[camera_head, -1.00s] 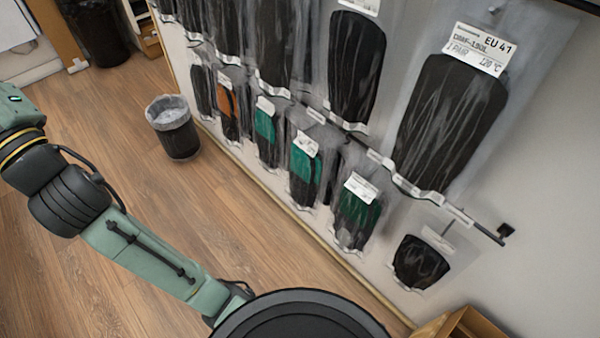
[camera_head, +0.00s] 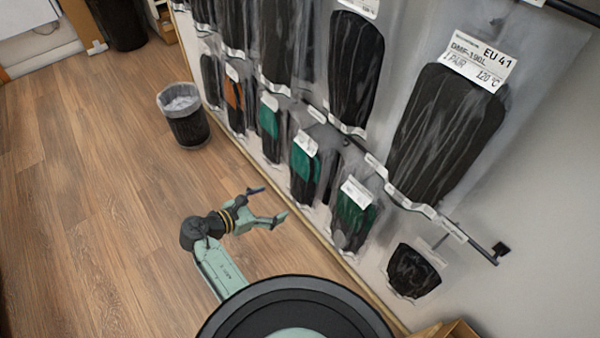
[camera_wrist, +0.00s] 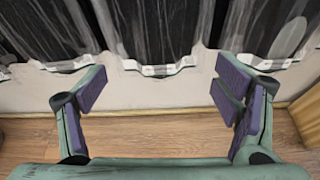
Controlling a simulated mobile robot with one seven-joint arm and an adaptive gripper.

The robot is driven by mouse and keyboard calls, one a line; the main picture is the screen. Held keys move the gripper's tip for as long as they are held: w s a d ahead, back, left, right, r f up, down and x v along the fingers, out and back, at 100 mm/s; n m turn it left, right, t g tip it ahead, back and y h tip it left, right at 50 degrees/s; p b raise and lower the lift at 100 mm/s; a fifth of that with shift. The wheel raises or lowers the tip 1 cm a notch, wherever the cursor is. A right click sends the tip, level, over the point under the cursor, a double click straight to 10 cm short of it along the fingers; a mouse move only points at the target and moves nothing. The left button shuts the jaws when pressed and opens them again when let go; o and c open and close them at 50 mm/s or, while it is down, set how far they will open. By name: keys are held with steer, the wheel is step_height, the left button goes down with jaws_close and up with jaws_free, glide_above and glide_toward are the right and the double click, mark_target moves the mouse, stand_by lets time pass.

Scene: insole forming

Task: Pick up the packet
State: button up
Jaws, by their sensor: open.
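Several clear packets with dark insoles hang in rows on the wall at the right of the head view. The largest packet (camera_head: 440,135) carries a white label reading EU 41. Smaller packets hang in the lower row, among them one with green in it (camera_head: 352,215) and one with orange (camera_head: 235,105). Which packet the task means I cannot tell. My gripper (camera_head: 272,204) is open and empty, low in front of the lower row and apart from it. In the wrist view my gripper (camera_wrist: 160,95) has its fingers wide apart, with the lower ends of dark packets (camera_wrist: 150,35) beyond them.
A dark waste bin (camera_head: 185,118) with a pale liner stands on the floor by the wall. A cardboard box (camera_head: 450,330) shows at the bottom right. A rail (camera_head: 480,250) runs along the wall. The wooden floor at the left is clear.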

mark_target(296, 189)
steer(key=x, duration=0.5)
steer(key=r+p+x, duration=0.1)
steer(key=x, duration=0.2)
steer(key=shift+w+d+f, duration=0.15)
steer(key=shift+w, duration=0.35)
steer(key=shift+w+d+f, duration=0.25)
steer(key=shift+d, duration=0.1)
steer(key=shift+c, duration=0.6)
steer(key=c, duration=1.2)
